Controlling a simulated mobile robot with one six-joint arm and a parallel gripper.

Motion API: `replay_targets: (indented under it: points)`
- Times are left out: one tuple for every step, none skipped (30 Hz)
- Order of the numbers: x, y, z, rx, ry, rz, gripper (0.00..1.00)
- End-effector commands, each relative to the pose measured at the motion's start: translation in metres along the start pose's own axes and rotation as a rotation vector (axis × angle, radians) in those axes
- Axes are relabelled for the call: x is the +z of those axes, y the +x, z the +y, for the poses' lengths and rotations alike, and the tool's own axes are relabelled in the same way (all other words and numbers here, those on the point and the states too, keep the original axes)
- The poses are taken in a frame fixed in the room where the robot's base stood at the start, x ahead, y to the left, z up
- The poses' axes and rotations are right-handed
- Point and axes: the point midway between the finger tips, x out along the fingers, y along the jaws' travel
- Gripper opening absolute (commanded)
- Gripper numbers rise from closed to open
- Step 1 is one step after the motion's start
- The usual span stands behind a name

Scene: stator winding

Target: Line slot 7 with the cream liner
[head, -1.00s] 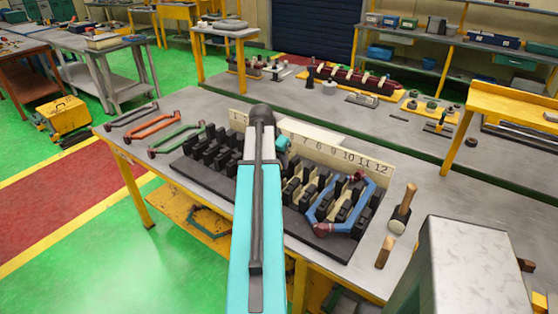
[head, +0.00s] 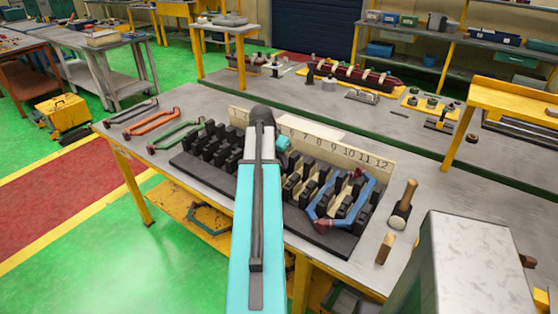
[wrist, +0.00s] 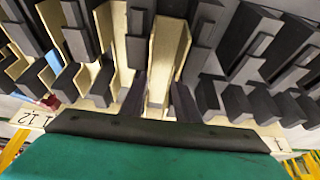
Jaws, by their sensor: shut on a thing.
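My gripper (wrist: 160,97) shows in the wrist view as two dark fingers, shut on a cream liner (wrist: 165,52). The liner is a pale folded channel among the black teeth of the stator block (wrist: 215,95). I cannot tell which slot it is at, or how deep it sits. In the head view my arm hides the gripper and the held liner. The stator block (head: 340,243) lies on the bench in front of a cream number board (head: 365,160). The digits toward 12 are readable; my arm covers part of the lower ones.
A blue coil (head: 368,200) sits over the slots at the right end of the block. Black, orange (head: 150,122) and green coils lie at the bench's left. A mallet (head: 402,207) and a wooden-handled tool (head: 385,249) lie at the right. More cream liners (wrist: 60,60) line other slots.

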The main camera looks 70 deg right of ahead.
Motion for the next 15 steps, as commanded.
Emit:
replay_targets:
  points:
    - [0.0006,0.0015,0.0000,0.000,0.000,0.000,0.16]
    - [0.0008,0.0020,0.0000,0.000,0.000,0.000,0.16]
    - [0.0011,0.0027,0.0000,0.000,0.000,0.000,0.16]
    - [0.0013,0.0032,0.0000,0.000,0.000,0.000,0.16]
    - [0.0015,0.0038,0.0000,0.000,0.000,0.000,0.16]
    - [0.0018,0.0045,0.0000,0.000,0.000,0.000,0.16]
    - [0.0020,0.0050,0.0000,0.000,0.000,0.000,0.16]
    - [0.0022,0.0056,0.0000,0.000,0.000,0.000,0.16]
    - [0.0025,0.0063,0.0000,0.000,0.000,0.000,0.16]
    - [0.0028,0.0068,0.0000,0.000,0.000,0.000,0.16]
    - [0.0030,0.0074,0.0000,0.000,0.000,0.000,0.16]
    - [0.0033,0.0081,0.0000,0.000,0.000,0.000,0.16]
    - [0.0035,0.0086,-0.0001,0.000,0.000,0.000,0.16]
    - [0.0037,0.0092,-0.0001,0.000,0.000,0.000,0.16]
    - [0.0040,0.0099,0.0000,0.000,0.000,0.000,0.16]
